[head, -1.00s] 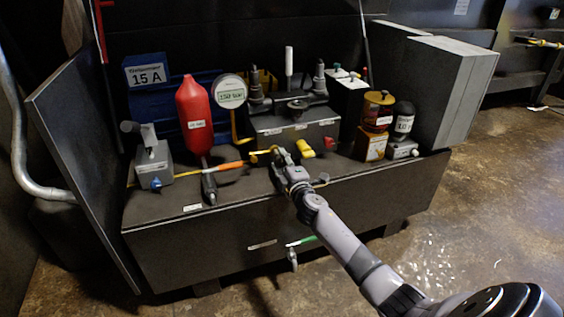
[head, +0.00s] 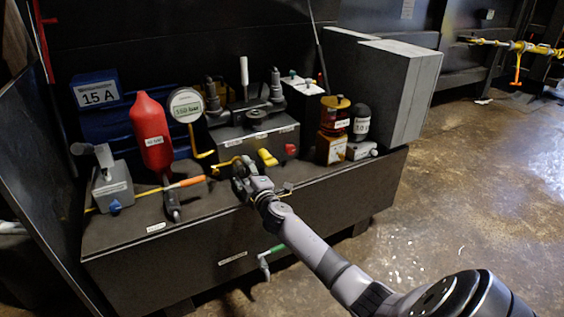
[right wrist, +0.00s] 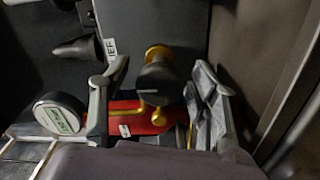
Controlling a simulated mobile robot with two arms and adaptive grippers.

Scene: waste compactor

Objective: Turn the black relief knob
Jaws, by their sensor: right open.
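The black relief knob (right wrist: 158,76) shows in the right wrist view as a dark rounded knob with gold-coloured parts above and below it. A white label (right wrist: 110,47) ending in "IEF" is beside it. My right gripper (right wrist: 160,70) is open, with one finger on each side of the knob and gaps between knob and fingers. In the head view my right gripper (head: 243,178) is at the front of the grey block (head: 227,140); it hides the knob there. My left gripper is not in view.
A red cylinder (head: 151,132), a round gauge (head: 186,105), a yellow handle (head: 267,157) and a red button (head: 291,149) are close around the gripper. A lever unit (head: 112,185) stands left, an amber container (head: 334,115) right. The floor at right is clear.

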